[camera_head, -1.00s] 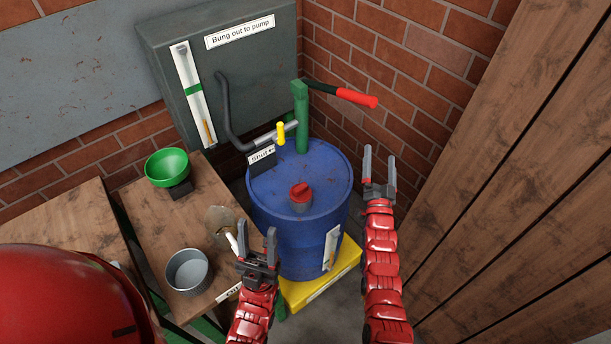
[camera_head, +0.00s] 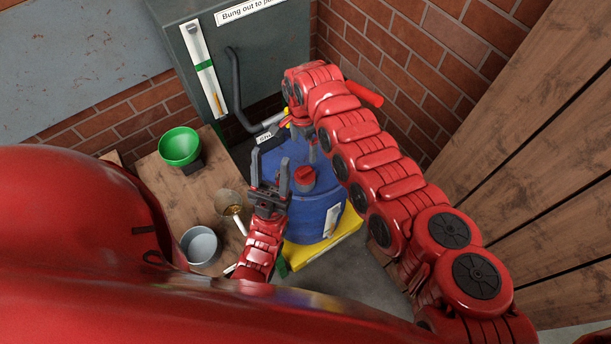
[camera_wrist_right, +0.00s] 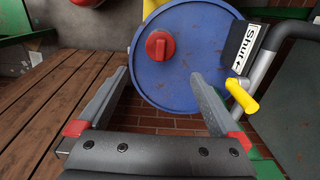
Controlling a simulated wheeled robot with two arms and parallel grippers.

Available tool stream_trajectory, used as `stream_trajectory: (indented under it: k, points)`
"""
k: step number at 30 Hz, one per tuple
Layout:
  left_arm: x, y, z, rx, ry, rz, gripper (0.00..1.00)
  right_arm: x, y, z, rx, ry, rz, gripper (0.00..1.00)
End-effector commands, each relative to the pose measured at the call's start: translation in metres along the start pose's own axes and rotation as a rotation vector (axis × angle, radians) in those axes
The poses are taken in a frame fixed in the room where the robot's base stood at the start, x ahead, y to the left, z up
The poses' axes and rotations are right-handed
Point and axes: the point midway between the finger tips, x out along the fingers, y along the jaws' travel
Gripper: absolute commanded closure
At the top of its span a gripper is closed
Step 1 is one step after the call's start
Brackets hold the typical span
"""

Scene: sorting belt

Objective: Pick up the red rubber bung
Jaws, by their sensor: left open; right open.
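The red rubber bung (camera_head: 305,175) sits upright on top of the blue drum (camera_head: 322,215). In the right wrist view the bung (camera_wrist_right: 160,45) shows on the drum lid (camera_wrist_right: 180,85), beyond and between my fingertips, not touched. My right gripper (camera_wrist_right: 160,76) is open and empty.
A yellow valve handle (camera_wrist_right: 243,97) and a "Shut" sign (camera_wrist_right: 243,47) stand right of the lid in the wrist view. A wooden table (camera_head: 165,210) holds a green bowl (camera_head: 180,146) and a metal cup (camera_head: 201,245). A brick wall (camera_head: 440,70) and wooden boards (camera_head: 510,170) close the right side.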

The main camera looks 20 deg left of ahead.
Motion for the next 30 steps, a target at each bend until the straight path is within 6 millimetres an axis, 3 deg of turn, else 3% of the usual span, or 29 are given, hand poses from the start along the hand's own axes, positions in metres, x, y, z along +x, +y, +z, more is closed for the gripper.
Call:
stream_trajectory:
  k: [1, 6, 12, 20, 27, 30]
  points:
    - [-0.014, 0.001, 0.002, 0.000, 0.000, 0.000, 0.50, 0.017, 0.000, 0.000, 0.000, 0.000, -0.001, 0.00]
    - [-0.049, 0.002, 0.008, 0.000, 0.000, 0.000, 0.50, 0.060, 0.000, 0.000, 0.000, -0.001, 0.000, 0.00]
    - [-0.084, 0.004, 0.014, 0.000, 0.000, 0.000, 0.50, 0.100, -0.002, 0.000, -0.001, 0.000, -0.006, 0.00]
    - [-0.097, 0.005, 0.016, 0.000, 0.000, 0.000, 0.50, 0.116, -0.001, -0.001, -0.001, -0.001, -0.005, 0.00]
    - [-0.131, 0.006, 0.022, 0.000, 0.000, 0.000, 0.50, 0.154, 0.000, -0.004, -0.001, -0.001, -0.006, 0.00]
    - [-0.138, 0.007, 0.023, 0.000, 0.000, 0.000, 0.50, 0.161, -0.001, -0.004, 0.000, 0.000, -0.007, 0.00]
